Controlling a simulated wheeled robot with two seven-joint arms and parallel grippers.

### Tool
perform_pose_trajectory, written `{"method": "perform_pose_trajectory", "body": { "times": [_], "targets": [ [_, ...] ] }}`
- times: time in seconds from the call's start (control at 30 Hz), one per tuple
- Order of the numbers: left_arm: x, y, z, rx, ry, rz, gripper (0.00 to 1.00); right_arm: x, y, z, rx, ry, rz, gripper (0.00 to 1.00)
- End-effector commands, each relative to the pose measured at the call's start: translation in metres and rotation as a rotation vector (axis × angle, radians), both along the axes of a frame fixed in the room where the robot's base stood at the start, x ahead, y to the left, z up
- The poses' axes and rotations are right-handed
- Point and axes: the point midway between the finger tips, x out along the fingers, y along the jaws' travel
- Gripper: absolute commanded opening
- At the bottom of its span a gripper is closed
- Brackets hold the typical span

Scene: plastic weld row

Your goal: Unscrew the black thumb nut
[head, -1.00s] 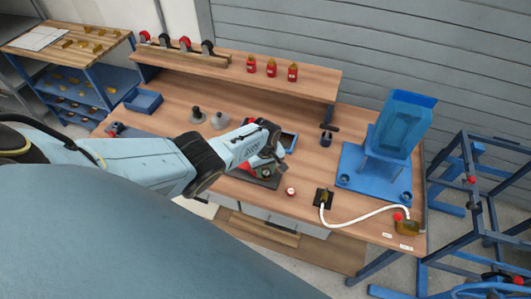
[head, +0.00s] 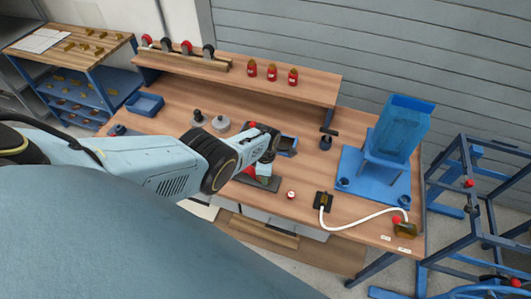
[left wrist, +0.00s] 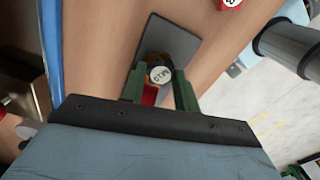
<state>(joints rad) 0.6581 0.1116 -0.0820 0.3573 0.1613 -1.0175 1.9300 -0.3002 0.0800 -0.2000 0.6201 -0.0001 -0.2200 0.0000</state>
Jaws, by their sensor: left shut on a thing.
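The black thumb nut (left wrist: 153,59) shows in the left wrist view as a dark rounded part beside a pale lettered disc, with some amber below it. It is over a dark grey plate (left wrist: 180,46), which also shows on the bench in the head view (head: 268,184). My left gripper (left wrist: 160,85) has its green fingers on either side of the nut and is shut on it. A red part (left wrist: 150,95) shows between the fingers. In the head view my left gripper (head: 264,170) points down at the plate and hides the nut.
A red-and-white round piece (head: 291,194) sits just right of the plate. A black block with a white hose (head: 360,221) is further right. A blue stand (head: 385,165) is at the right and a blue tray (head: 145,103) at the left.

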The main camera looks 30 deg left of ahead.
Motion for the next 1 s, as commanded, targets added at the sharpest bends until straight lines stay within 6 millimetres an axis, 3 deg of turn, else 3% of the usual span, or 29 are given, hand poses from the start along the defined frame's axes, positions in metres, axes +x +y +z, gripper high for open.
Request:
{"method": "perform_pose_trajectory", "body": {
  "times": [0.4,0.77,0.8,0.93,1.0],
  "targets": [
    [-0.0017,-0.003,0.0006,-0.004,0.0,0.568,0.11,0.0,0.0001,0.0041,0.0,0.0,0.0,0.36],
    [-0.002,-0.0025,0.0004,-0.003,0.0,0.667,0.11,0.0001,0.0001,0.0042,0.0,0.0,0.0,0.36],
    [-0.002,-0.0025,0.0004,-0.003,0.0,0.666,0.33,0.0001,0.0001,0.0042,0.0,0.0,0.0,0.36],
    [-0.002,-0.0022,0.0004,-0.002,0.0,0.665,0.5,0.0001,0.0001,0.0042,0.0,0.0,0.0,0.36],
    [-0.0021,-0.0019,0.0004,-0.002,0.0,0.665,0.51,0.0001,0.0001,0.0042,0.0,0.0,0.0,0.36]
  ]
}}
